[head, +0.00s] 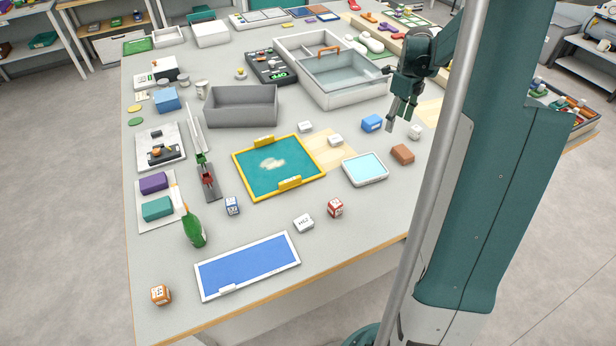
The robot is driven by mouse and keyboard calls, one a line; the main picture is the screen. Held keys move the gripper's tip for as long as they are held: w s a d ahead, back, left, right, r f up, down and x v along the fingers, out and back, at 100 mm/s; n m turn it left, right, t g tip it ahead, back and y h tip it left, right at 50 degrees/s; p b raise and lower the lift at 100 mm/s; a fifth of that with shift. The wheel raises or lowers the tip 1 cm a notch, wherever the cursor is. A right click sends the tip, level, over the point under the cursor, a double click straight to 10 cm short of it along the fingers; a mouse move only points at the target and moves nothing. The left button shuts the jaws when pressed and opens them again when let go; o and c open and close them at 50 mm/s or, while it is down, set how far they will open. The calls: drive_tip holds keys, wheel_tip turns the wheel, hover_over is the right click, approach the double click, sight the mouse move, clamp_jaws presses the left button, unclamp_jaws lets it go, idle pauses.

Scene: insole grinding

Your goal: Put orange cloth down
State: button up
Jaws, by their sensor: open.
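My gripper (402,110) is open and points down over the right part of the table, with nothing visible between its fingers. I cannot make out an orange cloth anywhere in the head view. A small brown-orange block (402,154) lies on the table just below the gripper in the picture, apart from it. A blue block (372,123) lies to the left of the fingers, and a small white piece (415,132) lies to their right. My arm and column hide part of the table's right side.
A light-blue tray (365,169) and a yellow-framed green board (278,166) lie left of the block. A grey bin (241,106) and a large pale container (343,82) stand farther back. A blue-topped board (247,265), dice and a green bottle (193,230) are nearer the front.

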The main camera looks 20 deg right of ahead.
drive_tip(key=s+a+r+n+t, duration=0.1)
drive_tip(key=s+a+r+n, duration=0.1)
drive_tip(key=a+r+n, duration=0.5)
drive_tip(key=s+a+r+n+t, duration=0.1)
drive_tip(key=s+a+r+n, duration=0.15)
drive_tip(key=a, duration=0.75)
drive_tip(key=s+a+r+n+t, duration=0.1)
drive_tip(key=a+r+n, duration=0.35)
drive_tip(key=a, duration=0.45)
drive_tip(key=s+a+n+t, duration=0.3)
drive_tip(key=s+a+n, duration=1.3)
drive_tip(key=a+n, duration=0.2)
drive_tip(key=shift+s+a+f+t, duration=0.2)
drive_tip(key=shift+s+a+t, duration=0.15)
drive_tip(key=shift+a, duration=0.9)
drive_tip(key=shift+f, duration=0.1)
